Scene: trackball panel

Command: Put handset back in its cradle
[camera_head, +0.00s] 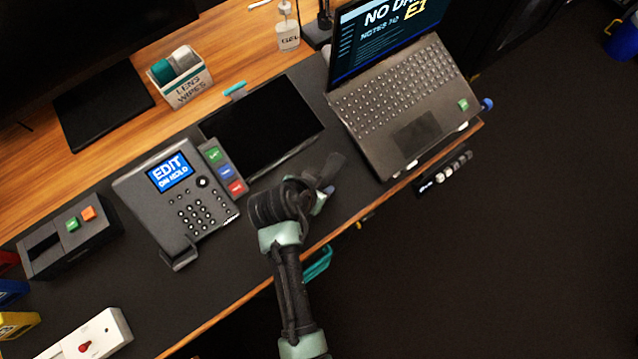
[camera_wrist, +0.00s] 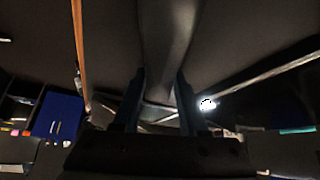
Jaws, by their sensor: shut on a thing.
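The desk phone (camera_head: 205,218) stands on the dark desk mat, its blue screen reading "EDIT ON HOLD". Its cradle (camera_head: 142,205) at the left of the keypad is empty, with a raised lip at its near end. My gripper (camera_head: 321,196) is right of the phone, over the mat near the desk's front edge, partly hidden by my wrist. It is shut on the dark grey handset (camera_head: 332,169), of which only a short part shows. In the wrist view my gripper (camera_wrist: 160,78) has the handset (camera_wrist: 168,40) between its two fingers, extending away from the camera.
A dark tablet (camera_head: 265,125) lies behind my gripper, and an open laptop (camera_head: 400,110) stands to the right. A button strip (camera_head: 222,168) adjoins the phone. A dark box with buttons (camera_head: 70,238) and a white switch box (camera_head: 95,335) stand left. Bare mat lies in front of the phone.

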